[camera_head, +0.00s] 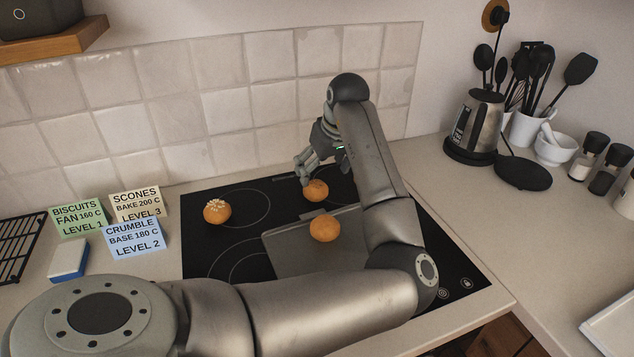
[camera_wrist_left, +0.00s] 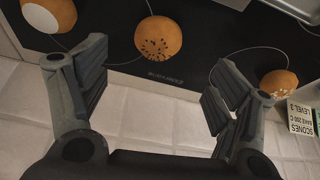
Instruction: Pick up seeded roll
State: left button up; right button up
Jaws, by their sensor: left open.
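The seeded roll (camera_head: 316,190) is a round orange-brown bun on the black hob, close to the tiled wall. In the left wrist view the seeded roll (camera_wrist_left: 158,38) shows dark seeds on its face. My left gripper (camera_head: 305,174) is open and empty, at the back of the hob right beside this roll. In the left wrist view the open fingers (camera_wrist_left: 160,72) spread wide, and the roll appears just beyond the gap between them. I cannot tell whether a finger touches it. My right gripper is out of view.
Another roll (camera_head: 323,228) sits on the grey tray (camera_head: 290,262). A roll with white pieces on top (camera_head: 217,211) sits at the hob's left. Cards (camera_head: 133,236) and a sponge (camera_head: 69,259) lie further left. A kettle (camera_head: 477,126) stands right.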

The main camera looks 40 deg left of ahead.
aim_at(317, 184)
pick_arm(q)
jog(key=shift+s+x, duration=0.25)
jog(key=shift+x, duration=0.9)
jog(key=shift+a+f, duration=0.15)
jog(key=shift+f, duration=0.25)
jog(key=x, duration=0.1)
jog(key=p+x, duration=0.1)
jog(key=x, duration=0.3)
jog(key=shift+w+r, duration=0.1)
jog(key=shift+w, duration=0.3)
jog(key=shift+a+f, duration=0.15)
jog(key=shift+f, duration=0.15)
jog(key=c, duration=1)
jog(key=shift+c, duration=0.5)
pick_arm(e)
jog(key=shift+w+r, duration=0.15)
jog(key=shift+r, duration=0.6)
pick_arm(q)
jog(key=shift+r+p, duration=0.1)
jog(key=shift+p, duration=0.2)
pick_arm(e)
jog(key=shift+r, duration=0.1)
